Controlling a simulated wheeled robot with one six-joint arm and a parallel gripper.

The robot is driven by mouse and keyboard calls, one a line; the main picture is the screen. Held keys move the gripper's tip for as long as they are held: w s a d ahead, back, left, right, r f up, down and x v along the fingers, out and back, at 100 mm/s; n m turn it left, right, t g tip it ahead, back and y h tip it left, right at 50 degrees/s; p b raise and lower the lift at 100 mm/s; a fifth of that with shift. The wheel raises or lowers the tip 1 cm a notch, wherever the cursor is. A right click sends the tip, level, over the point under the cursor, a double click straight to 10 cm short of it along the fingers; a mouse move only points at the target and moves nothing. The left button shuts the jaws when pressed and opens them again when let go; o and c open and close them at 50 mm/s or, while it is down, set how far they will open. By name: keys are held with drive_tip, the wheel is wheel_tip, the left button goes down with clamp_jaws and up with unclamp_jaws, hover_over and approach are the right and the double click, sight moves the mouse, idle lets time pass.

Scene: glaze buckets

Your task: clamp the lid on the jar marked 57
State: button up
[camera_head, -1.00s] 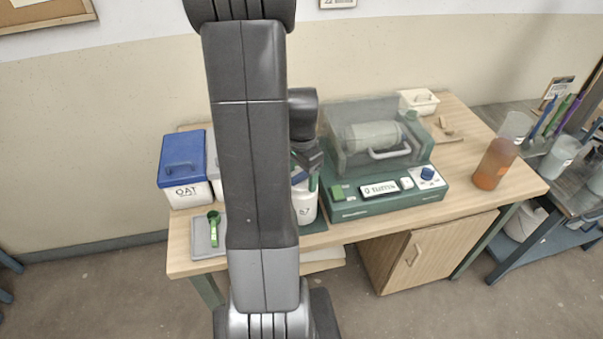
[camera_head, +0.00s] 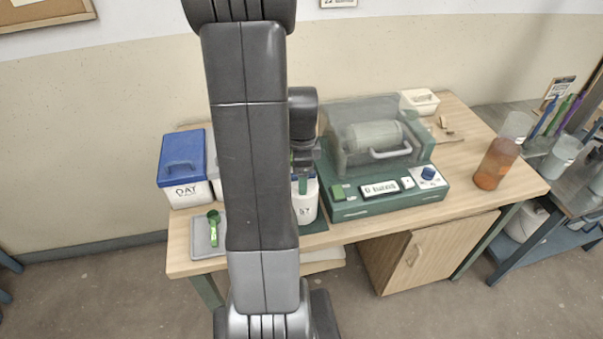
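The white jar marked 57 (camera_head: 306,208) stands on a dark green mat (camera_head: 318,226) at the front of the table, just left of the green machine. My arm hides its left part. A green upright piece (camera_head: 303,185) shows at the jar's upper front. My gripper (camera_head: 303,168) is over the jar's top, pointing down, and is mostly hidden behind my arm. I cannot tell whether its fingers touch the lid or the clamp, or whether they are open. The lid itself is not clearly visible.
The green machine (camera_head: 392,200) with a clear cover stands right of the jar. A blue-lidded bin (camera_head: 182,158) is at the left. A green scoop (camera_head: 213,228) lies on a grey tray (camera_head: 203,243). An orange-filled container (camera_head: 494,165) stands at the right.

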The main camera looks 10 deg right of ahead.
drive_tip(key=shift+s+f+m, duration=0.15)
drive_tip(key=shift+f+m, duration=0.05)
drive_tip(key=shift+m, duration=0.3)
drive_tip(key=shift+c, duration=0.3)
drive_tip(key=o, duration=1.4)
drive_tip(key=shift+c, duration=0.2)
drive_tip(key=shift+r, duration=0.1)
drive_tip(key=shift+w+r, duration=0.2)
drive_tip(key=shift+r, duration=0.4)
wheel_tip(320, 180, up, 13)
drive_tip(key=shift+f, duration=0.2)
drive_tip(key=shift+s+f, duration=0.1)
drive_tip(key=shift+f, duration=0.05)
